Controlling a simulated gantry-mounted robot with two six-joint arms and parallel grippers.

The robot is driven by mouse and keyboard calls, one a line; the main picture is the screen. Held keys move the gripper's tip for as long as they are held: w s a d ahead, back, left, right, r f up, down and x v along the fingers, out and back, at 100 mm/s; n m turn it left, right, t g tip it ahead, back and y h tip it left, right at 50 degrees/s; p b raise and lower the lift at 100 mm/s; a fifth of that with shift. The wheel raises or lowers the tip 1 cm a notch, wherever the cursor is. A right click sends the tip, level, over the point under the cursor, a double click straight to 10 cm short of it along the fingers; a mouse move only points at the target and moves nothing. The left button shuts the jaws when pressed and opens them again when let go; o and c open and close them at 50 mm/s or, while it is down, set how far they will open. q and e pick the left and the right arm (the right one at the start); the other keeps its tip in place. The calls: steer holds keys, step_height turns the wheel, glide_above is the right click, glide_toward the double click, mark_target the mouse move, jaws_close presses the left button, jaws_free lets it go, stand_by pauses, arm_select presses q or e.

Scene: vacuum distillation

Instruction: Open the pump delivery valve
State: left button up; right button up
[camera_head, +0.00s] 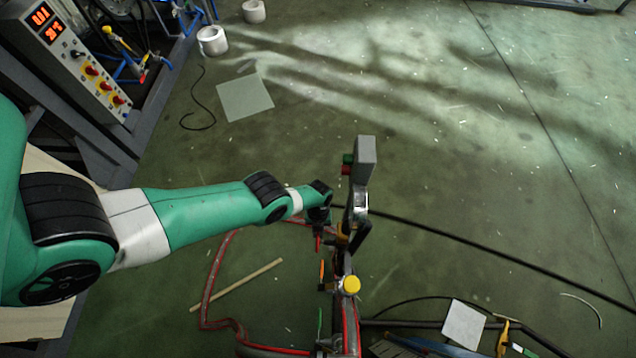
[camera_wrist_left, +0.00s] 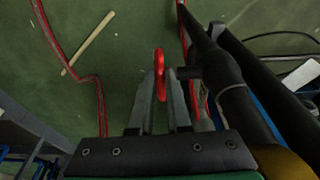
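A red valve handle (camera_wrist_left: 161,75) stands between the fingertips of my left gripper (camera_wrist_left: 161,90) in the left wrist view. The fingers are close together, one on each side of the handle, and look shut on it. A dark stem joins the handle to a dark pipe (camera_wrist_left: 228,85) on the right. In the head view, my left gripper (camera_head: 318,228) reaches the pipe stand (camera_head: 345,265) from the left, and a small red part shows just below it. The contact itself is too small to see there. My right gripper is not in view.
A grey box with green and red buttons (camera_head: 365,160) stands above the grip. A yellow cap (camera_head: 351,285) tops the piping below. Red tubing (camera_head: 211,283) and a wooden stick (camera_head: 237,285) lie on the floor. A control panel (camera_head: 75,62) is at upper left. Floor at upper right is clear.

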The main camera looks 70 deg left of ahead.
arm_select(q)
steer(key=o, duration=0.4)
steer(key=shift+o, duration=0.2)
steer(key=shift+r, duration=0.1)
steer(key=p+v, duration=0.9)
steer(key=v, duration=0.2)
steer(key=shift+r, duration=0.3)
